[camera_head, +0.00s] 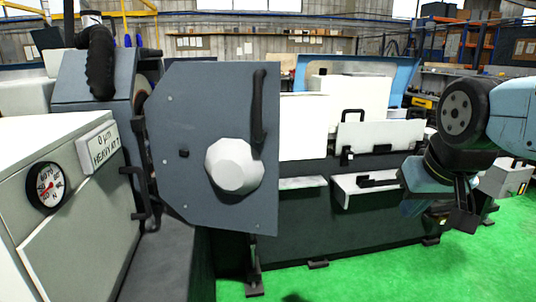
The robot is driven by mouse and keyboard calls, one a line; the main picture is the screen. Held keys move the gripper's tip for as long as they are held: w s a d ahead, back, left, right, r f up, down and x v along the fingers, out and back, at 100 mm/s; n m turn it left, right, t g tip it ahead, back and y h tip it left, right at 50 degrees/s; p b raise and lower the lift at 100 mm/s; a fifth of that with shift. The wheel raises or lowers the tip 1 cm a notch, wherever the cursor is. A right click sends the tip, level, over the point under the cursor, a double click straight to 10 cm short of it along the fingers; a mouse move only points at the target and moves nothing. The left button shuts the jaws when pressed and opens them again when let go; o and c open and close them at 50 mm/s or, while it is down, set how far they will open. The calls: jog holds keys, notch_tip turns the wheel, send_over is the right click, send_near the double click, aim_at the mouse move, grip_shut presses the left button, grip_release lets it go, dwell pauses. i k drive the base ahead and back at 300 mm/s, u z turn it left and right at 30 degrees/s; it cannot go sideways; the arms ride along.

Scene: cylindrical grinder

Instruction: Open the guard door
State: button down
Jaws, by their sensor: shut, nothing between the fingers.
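The guard door (200,110) looks to be the dark grey plate at centre left of the head view. A tall black handle (258,110) runs down near its upper right edge. A pale faceted boss (235,165) sticks out of its lower middle, and black hinge-like brackets (140,178) stand along its left side. I cannot tell how far the door is swung. My gripper (464,214) is at the right, well apart from the door and its handle. It is shut and empty, pointing down.
The grinder's dark bed (310,230) stretches behind the door to the right, with white covers (380,138) on it. A dial gauge (46,188) sits on the pale cabinet at the left. Green floor (400,275) is free in front at lower right.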

aim_at(213, 127)
jog(key=z, duration=0.1)
jog(key=i, duration=1)
jog(key=u, duration=0.1)
